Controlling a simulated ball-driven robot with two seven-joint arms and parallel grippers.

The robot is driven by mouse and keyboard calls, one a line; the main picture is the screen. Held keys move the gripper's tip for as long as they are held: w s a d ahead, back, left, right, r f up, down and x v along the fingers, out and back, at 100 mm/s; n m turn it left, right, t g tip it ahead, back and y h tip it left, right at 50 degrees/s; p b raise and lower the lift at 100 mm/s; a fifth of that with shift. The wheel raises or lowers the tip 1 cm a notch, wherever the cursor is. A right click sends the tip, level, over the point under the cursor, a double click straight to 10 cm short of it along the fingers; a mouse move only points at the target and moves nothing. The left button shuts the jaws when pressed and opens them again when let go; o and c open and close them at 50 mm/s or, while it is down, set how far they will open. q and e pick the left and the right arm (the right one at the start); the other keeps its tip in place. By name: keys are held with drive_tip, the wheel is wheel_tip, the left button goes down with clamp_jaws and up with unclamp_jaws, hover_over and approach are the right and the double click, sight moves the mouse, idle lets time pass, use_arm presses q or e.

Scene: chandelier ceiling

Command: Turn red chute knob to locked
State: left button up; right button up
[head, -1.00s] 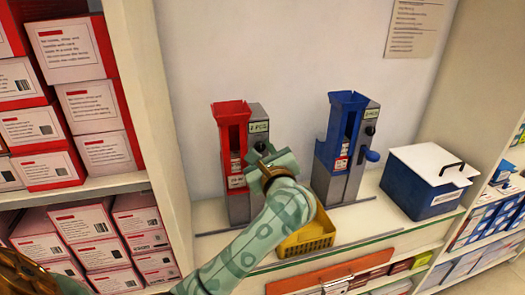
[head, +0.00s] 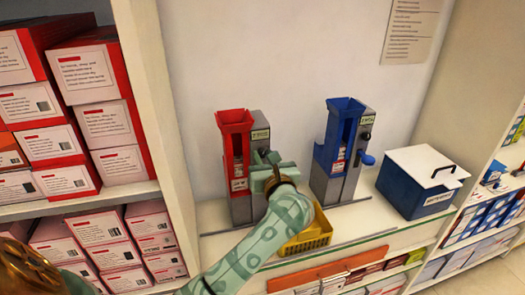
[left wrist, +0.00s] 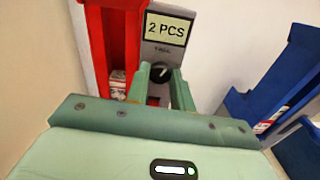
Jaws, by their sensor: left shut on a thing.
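The red chute (head: 235,125) stands on the shelf on a grey housing (head: 258,128). Its label reads "2 PCS" in the left wrist view (left wrist: 167,28). Below the label is a small black round knob (left wrist: 160,70) with a light pointer mark, angled to the upper right. My left gripper (head: 265,160) is in front of the housing. In the left wrist view its two fingers (left wrist: 158,78) are on either side of the knob, shut on it. In the head view the gripper hides the knob. My right gripper is not in view.
A yellow basket (head: 308,235) sits in front, partly behind my arm. A blue box with a white lid (head: 425,170) is further right. Red-and-white boxes (head: 95,125) fill shelves at left.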

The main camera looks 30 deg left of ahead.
use_arm(q)
drive_tip(key=m+p, duration=0.8)
drive_tip(key=shift+r, duration=0.2)
drive_tip(key=shift+f+m+p, duration=0.15)
drive_tip(key=shift+m+p, duration=0.85)
drive_tip(key=shift+m, duration=0.15)
drive_tip(key=shift+f+m+p, duration=0.1)
drive_tip(key=shift+m+p, duration=0.9)
drive_tip(key=shift+m, duration=0.15)
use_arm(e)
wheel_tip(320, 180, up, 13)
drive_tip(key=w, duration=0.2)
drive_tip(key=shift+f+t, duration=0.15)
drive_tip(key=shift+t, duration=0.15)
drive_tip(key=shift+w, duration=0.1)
use_arm(q)
drive_tip(key=o, duration=1)
drive_tip(key=shift+d, duration=0.1)
